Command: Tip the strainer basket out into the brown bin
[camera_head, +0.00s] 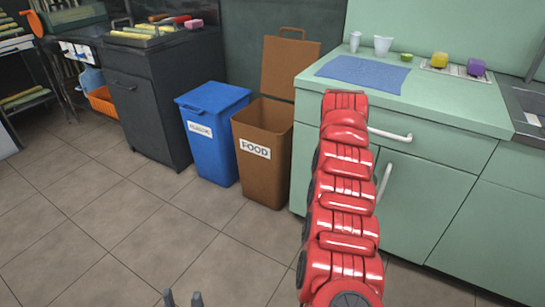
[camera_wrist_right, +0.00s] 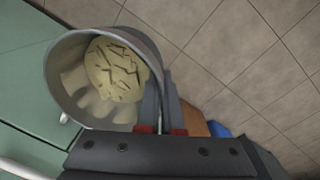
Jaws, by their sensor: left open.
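The brown bin (camera_head: 262,178), labelled FOOD, stands on the floor with its lid (camera_head: 290,68) raised. A strip of brown, likely this bin, shows in the right wrist view (camera_wrist_right: 193,122). The strainer basket (camera_wrist_right: 68,75) is a grey metal cup, its mouth facing the camera, with a pale yellow lump of pulp (camera_wrist_right: 117,70) inside. My right gripper (camera_wrist_right: 162,95) is shut on the basket's rim and wall. In the head view the basket and right gripper are hidden behind my red right arm. My left gripper (camera_head: 183,298) is open and empty at the bottom edge.
A blue lidded bin (camera_head: 212,140) stands just left of the brown bin. A green counter (camera_head: 430,105) with a blue mat (camera_head: 363,73), cups and sponges is on the right. A dark cabinet (camera_head: 150,110) stands at the left. The tiled floor in front is clear.

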